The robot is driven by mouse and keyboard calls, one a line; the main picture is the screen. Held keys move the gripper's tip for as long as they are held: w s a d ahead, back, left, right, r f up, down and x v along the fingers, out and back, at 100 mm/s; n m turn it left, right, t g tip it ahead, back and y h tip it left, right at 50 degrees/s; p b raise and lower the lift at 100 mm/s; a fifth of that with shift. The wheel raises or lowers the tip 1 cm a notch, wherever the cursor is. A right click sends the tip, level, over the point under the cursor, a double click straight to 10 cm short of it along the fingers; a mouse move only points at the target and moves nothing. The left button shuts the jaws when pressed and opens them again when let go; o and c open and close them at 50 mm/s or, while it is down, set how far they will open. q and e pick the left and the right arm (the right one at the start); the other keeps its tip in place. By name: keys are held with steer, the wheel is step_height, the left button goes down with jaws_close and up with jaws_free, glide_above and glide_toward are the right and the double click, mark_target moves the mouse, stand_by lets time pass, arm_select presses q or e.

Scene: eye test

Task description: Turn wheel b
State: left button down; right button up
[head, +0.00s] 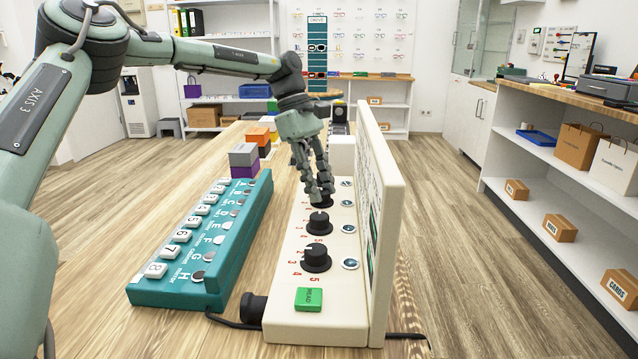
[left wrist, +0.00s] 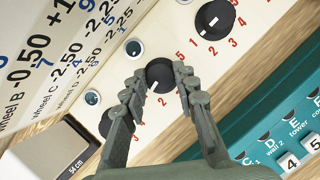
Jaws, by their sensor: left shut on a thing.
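A long cream panel (head: 287,331) carries a row of black knobs, each with red numbers beside it and a round lens. The nearest knob (head: 316,259) and the one behind it (head: 319,223) stand free. My left gripper (head: 322,199) points down and is shut on the knob behind those two. In the left wrist view its fingers (left wrist: 160,100) sit on either side of that gripped knob (left wrist: 159,73), with a red 2 close by. A further knob (left wrist: 113,122) is partly hidden by a finger. I cannot read letters on the knobs. My right gripper is not in view.
An upright cream board (head: 381,185) stands along the panel's right edge, close to the gripper. Left is a teal box (head: 160,290) with lettered and numbered keys. A green button (head: 308,299) is at the panel's front. Stacked coloured blocks (head: 243,155) and a white box (head: 342,155) stand farther back.

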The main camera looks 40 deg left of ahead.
arm_select(q)
steer(key=shift+m+g, duration=0.4)
steer(key=shift+m, duration=0.7)
steer(key=c, duration=1.2)
jaws_free()
steer(key=v, duration=1.2)
steer(key=shift+w+d, duration=0.15)
steer(key=shift+d, duration=0.05)
